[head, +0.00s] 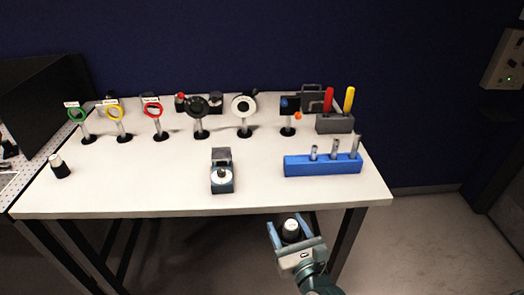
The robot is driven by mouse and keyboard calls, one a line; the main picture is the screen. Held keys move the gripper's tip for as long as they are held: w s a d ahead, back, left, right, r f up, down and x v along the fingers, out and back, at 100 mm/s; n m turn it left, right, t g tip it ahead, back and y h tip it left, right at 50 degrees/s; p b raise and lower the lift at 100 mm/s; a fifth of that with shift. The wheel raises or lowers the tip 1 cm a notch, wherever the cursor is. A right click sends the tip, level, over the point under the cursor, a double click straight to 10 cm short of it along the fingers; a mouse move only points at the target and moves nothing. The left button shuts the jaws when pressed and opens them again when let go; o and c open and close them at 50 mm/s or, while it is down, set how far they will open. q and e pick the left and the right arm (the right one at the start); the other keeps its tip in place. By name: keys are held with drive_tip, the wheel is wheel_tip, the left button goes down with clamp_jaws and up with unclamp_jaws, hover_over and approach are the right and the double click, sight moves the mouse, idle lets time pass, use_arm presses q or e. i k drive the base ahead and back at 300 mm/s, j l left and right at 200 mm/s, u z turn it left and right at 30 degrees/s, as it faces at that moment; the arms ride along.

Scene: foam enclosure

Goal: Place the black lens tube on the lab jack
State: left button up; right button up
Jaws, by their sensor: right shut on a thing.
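My right gripper (288,226) is in front of the table's front edge, below the tabletop in the picture. Its two blue-grey fingers are shut on a short black lens tube (291,236) with a white round top, held upright between them. The small blue-grey lab jack (222,182), with a dark top plate and a pale round knob, stands on the table up and left of the gripper. The top plate looks bare. My left gripper is not in view.
Ringed optics on posts (157,113) line the back of the white table (130,187). A blue block (322,165) with several posts stands at right, a grey tool holder (335,124) behind it. A similar black-and-white piece (60,167) stands at left. The front middle is clear.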

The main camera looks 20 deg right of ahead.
sight(221, 152)
drive_tip(key=i+j+z, duration=0.2)
drive_tip(key=j, duration=0.15)
drive_tip(key=j+z, duration=0.2)
drive_tip(key=j, duration=0.15)
drive_tip(key=i+j+z, duration=0.2)
drive_tip(key=j, duration=0.6)
drive_tip(key=i, duration=0.05)
